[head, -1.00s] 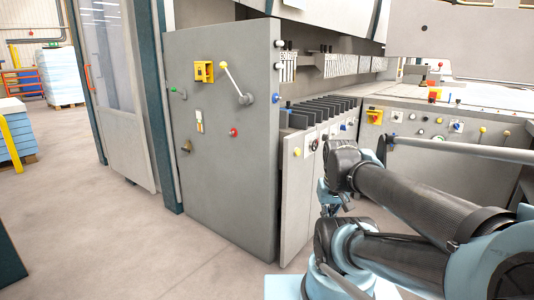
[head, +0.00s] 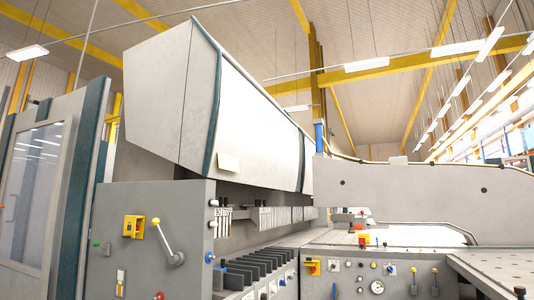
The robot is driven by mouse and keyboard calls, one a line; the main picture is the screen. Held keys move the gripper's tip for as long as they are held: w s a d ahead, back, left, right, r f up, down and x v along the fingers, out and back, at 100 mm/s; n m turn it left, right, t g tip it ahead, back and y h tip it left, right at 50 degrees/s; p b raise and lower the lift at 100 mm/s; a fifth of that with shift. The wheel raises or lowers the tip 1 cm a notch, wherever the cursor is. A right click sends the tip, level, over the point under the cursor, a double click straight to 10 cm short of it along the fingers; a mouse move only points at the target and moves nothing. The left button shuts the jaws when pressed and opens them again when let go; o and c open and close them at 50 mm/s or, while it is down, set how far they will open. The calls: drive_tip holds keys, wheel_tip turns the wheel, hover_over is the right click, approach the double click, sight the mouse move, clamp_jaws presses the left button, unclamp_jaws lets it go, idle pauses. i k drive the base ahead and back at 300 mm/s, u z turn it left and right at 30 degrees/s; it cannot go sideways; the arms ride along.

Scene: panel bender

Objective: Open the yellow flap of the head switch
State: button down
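A yellow switch box (head: 133,226) is on the upper part of the grey side panel (head: 150,255), left of a lever. Its front looks shut, but it is too small to be sure. A second yellow switch (head: 312,267) with a red centre sits on the lower control panel further right. I cannot tell from the picture which of them is the head switch. My gripper and arm are not in view.
A lever with a yellow knob (head: 156,221) juts from the side panel. A red button (head: 159,296) is below it. A row of black blocks (head: 260,270) runs along the machine. The large grey machine head (head: 240,110) rises above. A glazed door (head: 38,170) stands left.

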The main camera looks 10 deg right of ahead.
sight(129, 231)
drive_tip(key=u, duration=2.5)
drive_tip(key=i, duration=0.9)
drive_tip(key=z, duration=1.4)
